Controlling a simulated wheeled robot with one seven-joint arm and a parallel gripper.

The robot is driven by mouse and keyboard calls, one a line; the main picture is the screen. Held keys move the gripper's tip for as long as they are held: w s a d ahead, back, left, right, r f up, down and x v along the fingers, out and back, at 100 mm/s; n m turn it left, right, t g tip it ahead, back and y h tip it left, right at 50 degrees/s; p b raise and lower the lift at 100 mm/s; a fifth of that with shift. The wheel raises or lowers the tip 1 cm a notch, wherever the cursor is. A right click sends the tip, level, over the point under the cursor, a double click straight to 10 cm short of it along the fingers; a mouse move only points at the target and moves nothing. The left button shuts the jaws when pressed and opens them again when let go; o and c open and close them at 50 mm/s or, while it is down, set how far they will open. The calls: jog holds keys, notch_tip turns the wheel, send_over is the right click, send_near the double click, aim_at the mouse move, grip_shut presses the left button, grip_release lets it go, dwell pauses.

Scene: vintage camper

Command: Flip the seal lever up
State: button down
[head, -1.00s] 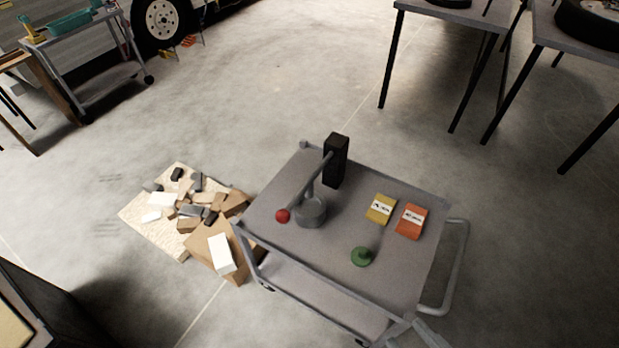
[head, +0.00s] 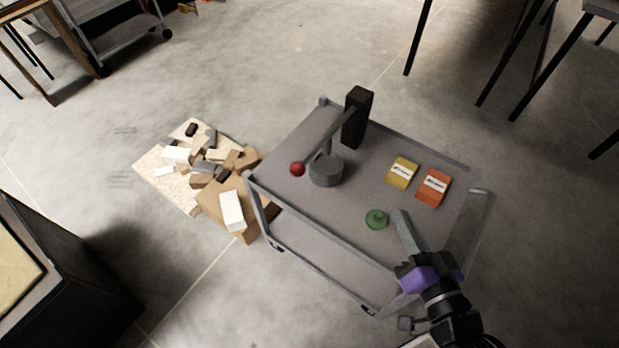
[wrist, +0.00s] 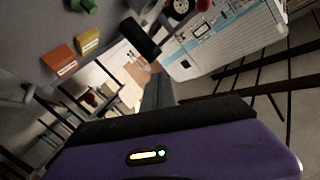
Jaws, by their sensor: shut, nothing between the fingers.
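The seal lever is a grey arm (head: 339,128) ending in a red ball knob (head: 297,169). It runs from a black upright post (head: 357,117) down toward the left, over a grey round pot (head: 326,171) on the cart. My gripper (head: 400,213) is shut and empty, above the cart's front right part, right of the green knobbed piece (head: 376,219) and apart from the lever. In the wrist view my closed fingers (wrist: 157,82) point up the picture, and the black post (wrist: 140,38) shows beyond them.
The grey cart top (head: 300,205) has a raised rim. A yellow packet (head: 402,172) and an orange packet (head: 433,187) lie right of the pot. Wooden and grey blocks (head: 205,165) lie on a board left of the cart. Tables stand at the upper right.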

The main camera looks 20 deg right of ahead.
jog(key=w+d+f+m+y+b, duration=0.3)
jog(key=w+f+m, duration=0.5)
jog(key=w, duration=0.4)
jog(key=w+a+m+g+y, duration=0.1)
jog(key=w+a+m+y, duration=0.1)
jog(key=a+m+y, duration=0.4)
jog(key=a+m, duration=0.1)
jog(key=m, duration=0.1)
jog(key=shift+w+f+m+y, duration=0.2)
jog(key=shift+f+m+y, duration=0.1)
jog(key=shift+b, duration=0.3)
jog(key=x, duration=1.1)
jog(key=shift+s+a+r, duration=0.35)
jog(key=shift+s+r, duration=0.25)
jog(key=shift+r, duration=0.2)
jog(key=shift+s+a+r, duration=0.3)
jog(key=shift+s+r, duration=0.3)
jog(key=shift+r, duration=0.2)
